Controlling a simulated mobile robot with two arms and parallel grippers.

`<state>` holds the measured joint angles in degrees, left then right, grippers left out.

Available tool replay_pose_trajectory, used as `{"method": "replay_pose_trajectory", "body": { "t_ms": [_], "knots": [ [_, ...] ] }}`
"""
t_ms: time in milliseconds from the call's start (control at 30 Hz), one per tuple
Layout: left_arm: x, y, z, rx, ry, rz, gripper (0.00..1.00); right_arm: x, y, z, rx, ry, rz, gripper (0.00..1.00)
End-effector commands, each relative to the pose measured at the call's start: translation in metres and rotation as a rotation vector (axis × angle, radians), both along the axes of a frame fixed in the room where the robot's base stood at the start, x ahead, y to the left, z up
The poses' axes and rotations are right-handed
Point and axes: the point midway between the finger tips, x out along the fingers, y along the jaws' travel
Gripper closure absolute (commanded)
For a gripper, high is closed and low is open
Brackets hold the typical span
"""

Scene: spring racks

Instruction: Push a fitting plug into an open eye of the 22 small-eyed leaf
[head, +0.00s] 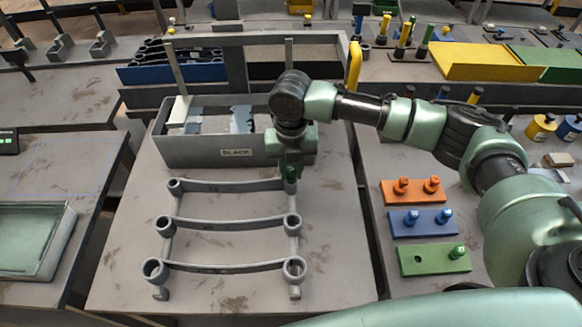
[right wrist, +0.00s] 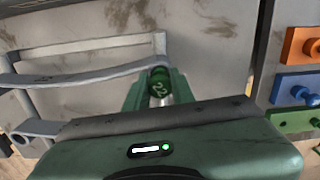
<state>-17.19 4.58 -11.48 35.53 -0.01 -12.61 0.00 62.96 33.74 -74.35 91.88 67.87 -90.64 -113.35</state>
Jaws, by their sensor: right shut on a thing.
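The small-eyed leaf (head: 228,186) is the farthest of three grey leaves lying on the rack in the head view. Its left eye (head: 175,186) is open and empty. Its right eye is largely hidden by my right gripper (head: 291,168). That gripper points down and is shut on a green plug (right wrist: 158,80) with a number on its top. In the right wrist view the plug stands between the fingers at the leaf's end (right wrist: 95,77). I cannot tell whether the plug is above the eye or partly in it. My left gripper is not in view.
A middle leaf (head: 225,224) and a larger-eyed near leaf (head: 225,268) lie in front. A grey bin (head: 205,152) labelled BLACK stands behind. At right are orange (head: 415,198), blue (head: 400,230) and green (head: 415,264) plug boards; the green one has one plug and an empty hole.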

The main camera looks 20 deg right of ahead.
Motion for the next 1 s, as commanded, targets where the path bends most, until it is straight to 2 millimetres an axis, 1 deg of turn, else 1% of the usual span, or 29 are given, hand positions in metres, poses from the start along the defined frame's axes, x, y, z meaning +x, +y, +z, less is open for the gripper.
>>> {"method": "replay_pose_trajectory", "body": {
  "t_ms": [367,400,467,500,733,767,800,833,1000],
  "knots": [
    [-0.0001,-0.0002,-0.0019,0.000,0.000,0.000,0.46,-0.0003,0.0003,-0.0082,0.000,0.001,0.001,1.00],
    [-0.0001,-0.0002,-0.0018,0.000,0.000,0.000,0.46,-0.0001,0.0002,-0.0085,0.000,0.000,0.001,0.73],
    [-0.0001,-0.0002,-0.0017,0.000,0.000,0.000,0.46,-0.0001,0.0002,-0.0081,0.000,0.000,0.001,0.56],
    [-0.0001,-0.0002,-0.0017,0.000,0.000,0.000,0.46,-0.0001,0.0002,-0.0081,0.000,0.000,0.001,0.50],
    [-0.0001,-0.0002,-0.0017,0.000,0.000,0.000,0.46,0.0000,0.0001,-0.0079,0.000,0.000,0.000,0.50],
    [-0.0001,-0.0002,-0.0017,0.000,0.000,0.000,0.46,0.0000,0.0001,-0.0080,0.000,0.000,0.000,0.42],
    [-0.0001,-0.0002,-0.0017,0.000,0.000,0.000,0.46,0.0000,0.0001,-0.0079,0.000,0.000,0.000,0.31],
    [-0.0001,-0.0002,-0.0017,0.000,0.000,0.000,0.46,0.0000,0.0001,-0.0079,0.000,0.000,0.000,0.29],
    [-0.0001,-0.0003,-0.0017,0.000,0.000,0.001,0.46,0.0001,0.0001,-0.0078,0.000,0.000,0.000,0.29]
  ]
}}
